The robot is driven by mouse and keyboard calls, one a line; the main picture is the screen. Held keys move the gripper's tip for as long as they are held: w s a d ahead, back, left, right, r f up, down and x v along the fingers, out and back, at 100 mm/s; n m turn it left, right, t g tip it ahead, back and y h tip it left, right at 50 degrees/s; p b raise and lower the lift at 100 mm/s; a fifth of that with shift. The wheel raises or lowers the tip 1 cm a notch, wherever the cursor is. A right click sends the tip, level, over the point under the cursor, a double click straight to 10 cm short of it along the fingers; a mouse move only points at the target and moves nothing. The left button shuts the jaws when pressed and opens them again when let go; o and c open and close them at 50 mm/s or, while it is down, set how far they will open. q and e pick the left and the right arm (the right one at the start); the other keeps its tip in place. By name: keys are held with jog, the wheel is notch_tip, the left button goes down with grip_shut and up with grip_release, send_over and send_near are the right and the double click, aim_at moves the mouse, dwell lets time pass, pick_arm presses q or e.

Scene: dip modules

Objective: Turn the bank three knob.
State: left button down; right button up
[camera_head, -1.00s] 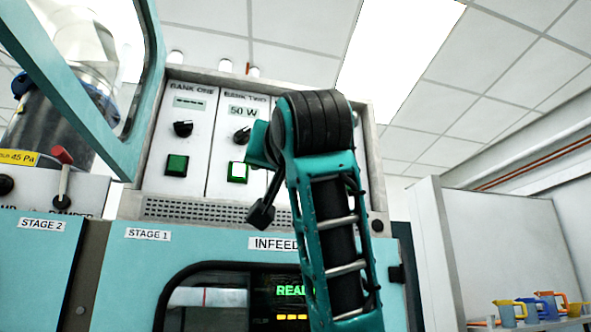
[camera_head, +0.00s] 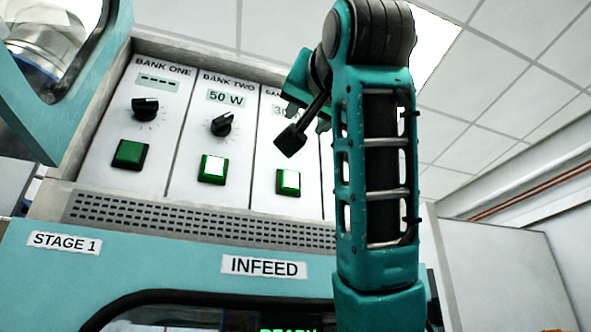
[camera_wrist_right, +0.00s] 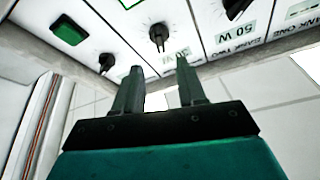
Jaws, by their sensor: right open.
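The bank three column of the panel shows in the head view, with its display (camera_head: 278,110) partly covered and a lit green button (camera_head: 288,182) below. Its knob is hidden there behind my right gripper (camera_head: 306,117). In the right wrist view, which is upside down, the dark bank three knob (camera_wrist_right: 158,35) sits just beyond the gap between the fingers. My right gripper (camera_wrist_right: 158,63) is open and empty, its two fingers pointing at the panel, apart from the knob. My left gripper is not in view.
The bank two knob (camera_head: 221,124) and bank one knob (camera_head: 145,108) are to the left. In the wrist view another knob (camera_wrist_right: 107,62) and a dark green button (camera_wrist_right: 68,31) lie on the other side. A perforated vent strip (camera_head: 200,222) runs under the buttons.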

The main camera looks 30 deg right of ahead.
jog(key=p+x, duration=0.2)
jog(key=x, duration=0.7)
jog(key=shift+p, duration=0.3)
jog(key=shift+w, duration=0.1)
jog(key=shift+c, duration=0.4)
jog(key=shift+c, duration=0.9)
grip_shut()
